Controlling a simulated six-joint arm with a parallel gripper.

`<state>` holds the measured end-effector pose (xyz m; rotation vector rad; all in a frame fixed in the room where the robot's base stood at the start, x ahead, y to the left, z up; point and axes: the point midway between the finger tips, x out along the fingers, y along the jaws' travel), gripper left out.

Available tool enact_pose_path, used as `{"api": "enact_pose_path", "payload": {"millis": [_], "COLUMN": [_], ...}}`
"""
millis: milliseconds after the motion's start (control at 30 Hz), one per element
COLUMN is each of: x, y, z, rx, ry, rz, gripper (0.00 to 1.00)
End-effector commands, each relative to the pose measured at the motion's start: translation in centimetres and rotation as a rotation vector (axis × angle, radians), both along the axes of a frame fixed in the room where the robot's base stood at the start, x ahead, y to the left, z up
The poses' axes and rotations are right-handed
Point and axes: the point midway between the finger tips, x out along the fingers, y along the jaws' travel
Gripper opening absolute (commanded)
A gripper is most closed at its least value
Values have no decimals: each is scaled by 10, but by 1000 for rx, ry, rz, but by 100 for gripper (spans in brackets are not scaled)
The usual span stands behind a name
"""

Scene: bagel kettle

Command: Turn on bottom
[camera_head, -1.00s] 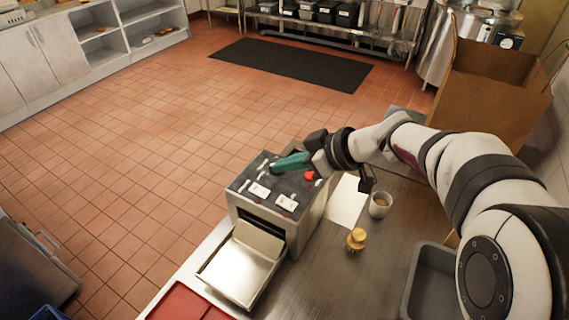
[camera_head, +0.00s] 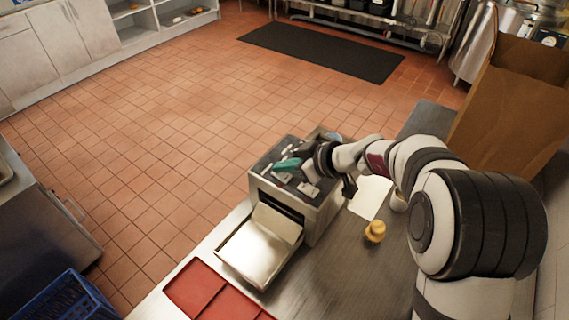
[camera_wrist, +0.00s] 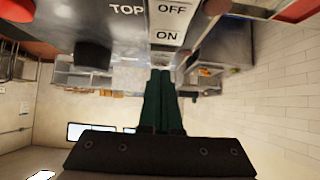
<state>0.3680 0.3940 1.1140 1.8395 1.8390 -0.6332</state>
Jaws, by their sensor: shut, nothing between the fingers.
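A metal toaster (camera_head: 322,217) stands on the steel counter, with a dark control panel on top and a tray sloping out of its front. My gripper (camera_head: 279,167), with teal fingers, is over this panel and covers part of it. In the wrist view the shut, empty fingers (camera_wrist: 160,73) point at the lower edge of a white OFF/ON switch plate (camera_wrist: 171,12). The word TOP (camera_wrist: 126,10) is printed left of it. A black knob (camera_wrist: 93,55) and part of a red knob (camera_wrist: 14,10) are further left. I cannot tell whether the fingertips touch the panel.
A yellow knobbed object (camera_head: 375,231) and a white sheet (camera_head: 370,198) are on the counter right of the toaster. A red tray (camera_head: 195,292) is at the front left. A large brown paper bag (camera_head: 515,100) stands at the right.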

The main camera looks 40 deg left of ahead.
Motion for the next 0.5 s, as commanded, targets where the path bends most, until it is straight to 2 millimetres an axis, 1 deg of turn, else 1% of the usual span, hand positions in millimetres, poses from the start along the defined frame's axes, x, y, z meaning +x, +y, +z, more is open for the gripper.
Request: {"api": "enact_pose_path", "payload": {"millis": [100, 333, 500], "x": [0, 0, 0], "y": [3, 3, 9], "z": [-7, -5, -4], "rx": [-1, 0, 0], "ry": [1, 1, 0], "rz": [1, 1, 1], "gripper": [0, 0, 0]}}
